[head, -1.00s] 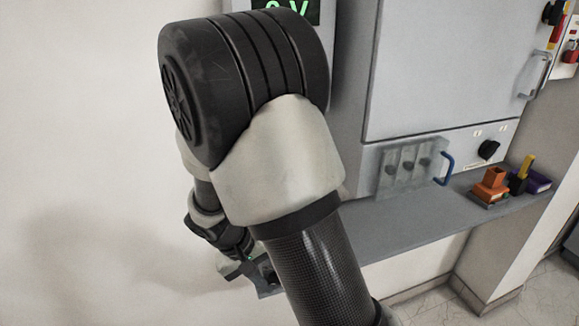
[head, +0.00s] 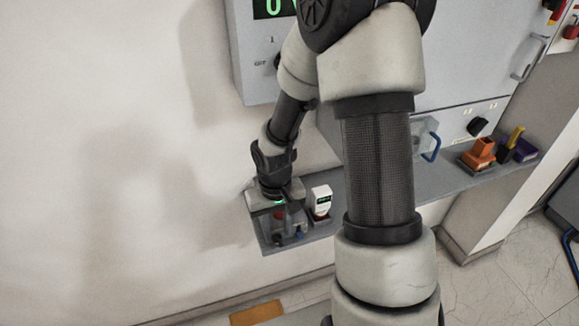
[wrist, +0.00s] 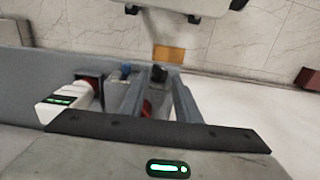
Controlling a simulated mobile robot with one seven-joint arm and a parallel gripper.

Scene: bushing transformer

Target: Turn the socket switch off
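My gripper (head: 284,228) points down at the left end of the grey shelf (head: 330,228). In the wrist view its two grey fingers (wrist: 160,78) stand apart, with a small red part (wrist: 147,106) and a black piece (wrist: 158,73) showing between or just beyond them. Whether they touch anything is unclear. A white block with a green display (head: 321,199) stands on the shelf just right of the gripper; it also shows in the wrist view (wrist: 60,104). A blue part (wrist: 126,70) lies beside the fingers. I cannot clearly make out the socket switch; the gripper covers much of that spot.
A grey box with a green readout (head: 262,60) hangs on the wall above. A large grey cabinet (head: 470,60) stands right of it. Orange (head: 479,154) and purple (head: 524,150) items sit on the shelf's right part. An orange strip (head: 257,312) marks the floor.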

